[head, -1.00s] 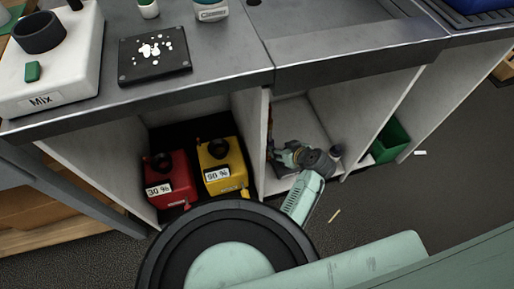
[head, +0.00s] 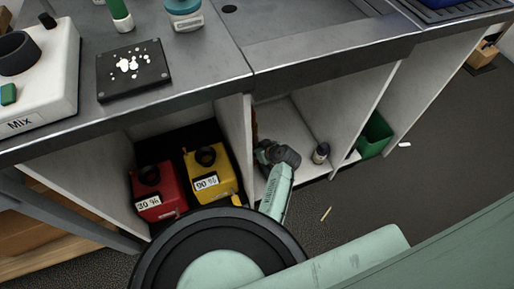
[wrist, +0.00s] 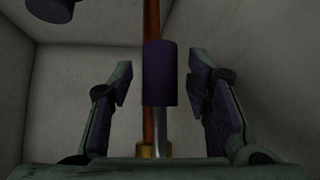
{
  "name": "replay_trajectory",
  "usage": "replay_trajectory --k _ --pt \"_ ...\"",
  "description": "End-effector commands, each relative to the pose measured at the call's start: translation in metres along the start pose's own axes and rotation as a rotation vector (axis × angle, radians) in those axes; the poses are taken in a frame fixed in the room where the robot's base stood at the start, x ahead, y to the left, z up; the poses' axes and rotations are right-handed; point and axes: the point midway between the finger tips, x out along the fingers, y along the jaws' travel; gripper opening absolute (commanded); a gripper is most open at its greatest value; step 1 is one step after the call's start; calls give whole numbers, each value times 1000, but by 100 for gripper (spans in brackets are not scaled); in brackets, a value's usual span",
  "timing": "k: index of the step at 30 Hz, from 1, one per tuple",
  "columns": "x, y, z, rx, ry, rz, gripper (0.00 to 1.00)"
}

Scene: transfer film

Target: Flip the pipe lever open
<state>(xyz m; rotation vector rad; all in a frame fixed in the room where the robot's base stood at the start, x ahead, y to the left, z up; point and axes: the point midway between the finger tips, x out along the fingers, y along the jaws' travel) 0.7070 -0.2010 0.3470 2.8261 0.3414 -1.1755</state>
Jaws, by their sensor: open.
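The pipe lever (wrist: 160,73) shows in the wrist view as a dark purple sleeve on a grey metal shaft. It stands upright in front of a copper-orange pipe (wrist: 151,20), with brass-coloured fittings (wrist: 146,151) at the bottom. My gripper (wrist: 161,80) is open, one finger on each side of the purple sleeve, with visible gaps on both sides. In the head view my gripper (head: 264,153) is inside the open compartment under the sink, by its left wall. A sliver of the orange pipe (head: 254,126) shows there; the lever is hidden behind my arm.
A small dark jar (head: 320,153) stands on the compartment floor to the right. Red (head: 155,190) and yellow (head: 211,175) canisters fill the compartment to the left. The counter edge (head: 340,63) overhangs.

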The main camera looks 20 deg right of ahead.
Motion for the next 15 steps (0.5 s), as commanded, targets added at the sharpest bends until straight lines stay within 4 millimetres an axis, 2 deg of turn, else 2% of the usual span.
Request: replay_trajectory --k 2,15 --pt "0 0 0 0 0 0 44" --pt "0 0 0 1 0 0 15"
